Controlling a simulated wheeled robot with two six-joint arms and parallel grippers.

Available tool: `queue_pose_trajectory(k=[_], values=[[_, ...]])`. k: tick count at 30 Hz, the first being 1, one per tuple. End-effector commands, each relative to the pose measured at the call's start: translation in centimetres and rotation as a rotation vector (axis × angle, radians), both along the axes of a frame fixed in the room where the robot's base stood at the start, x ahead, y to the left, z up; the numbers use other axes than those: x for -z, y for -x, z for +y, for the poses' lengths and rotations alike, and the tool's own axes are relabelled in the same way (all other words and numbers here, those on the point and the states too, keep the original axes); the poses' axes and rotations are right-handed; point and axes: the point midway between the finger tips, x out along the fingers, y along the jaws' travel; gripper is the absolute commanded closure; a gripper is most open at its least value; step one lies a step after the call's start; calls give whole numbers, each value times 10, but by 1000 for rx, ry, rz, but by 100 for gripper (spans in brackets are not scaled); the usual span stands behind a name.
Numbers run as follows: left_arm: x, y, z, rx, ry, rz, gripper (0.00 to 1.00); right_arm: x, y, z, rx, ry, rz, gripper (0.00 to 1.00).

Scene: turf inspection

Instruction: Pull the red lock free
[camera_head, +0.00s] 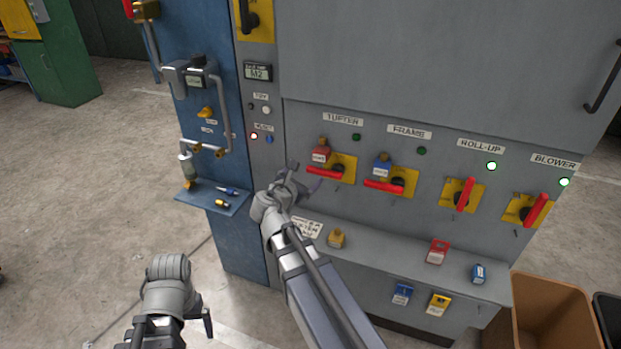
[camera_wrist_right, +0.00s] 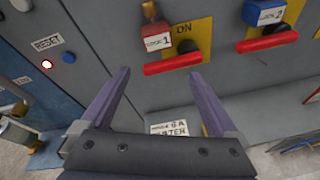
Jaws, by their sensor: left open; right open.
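A red lock (camera_head: 321,154) with a white label hangs at the upper left of the TUFTER switch, above its red handle (camera_head: 325,172). In the right wrist view the red lock (camera_wrist_right: 157,36) is ahead of my right gripper (camera_wrist_right: 156,78), above the red handle (camera_wrist_right: 172,63). My right gripper (camera_head: 301,178) is open and empty, its fingers below and left of the lock, apart from it. My left gripper (camera_head: 206,322) is open, low at the lower left, far from the lock; one finger shows. A second red lock (camera_head: 437,251) sits on the ledge.
A blue lock (camera_head: 382,165) hangs at the FRAME switch (camera_head: 400,182). A blue side shelf (camera_head: 212,197) holds small tools. A brown bin (camera_head: 550,315) stands at lower right.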

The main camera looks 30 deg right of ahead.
Motion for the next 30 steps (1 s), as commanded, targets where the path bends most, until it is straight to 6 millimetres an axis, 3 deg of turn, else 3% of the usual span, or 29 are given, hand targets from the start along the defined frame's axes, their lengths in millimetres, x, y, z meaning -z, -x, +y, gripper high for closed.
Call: queue_pose_trajectory(k=[3, 8, 14, 30], values=[[13, 0, 0, 0, 0, 0, 6, -7, -11, -19, -66, 196, 91, 5], [16, 0, 0, 0, 0, 0, 6, -15, -16, -27, -102, 311, 151, 5], [16, 0, 0, 0, 0, 0, 6, -16, -20, -31, -104, 320, 156, 5], [26, 0, 0, 0, 0, 0, 6, -5, -63, -81, -102, 316, 155, 5]])
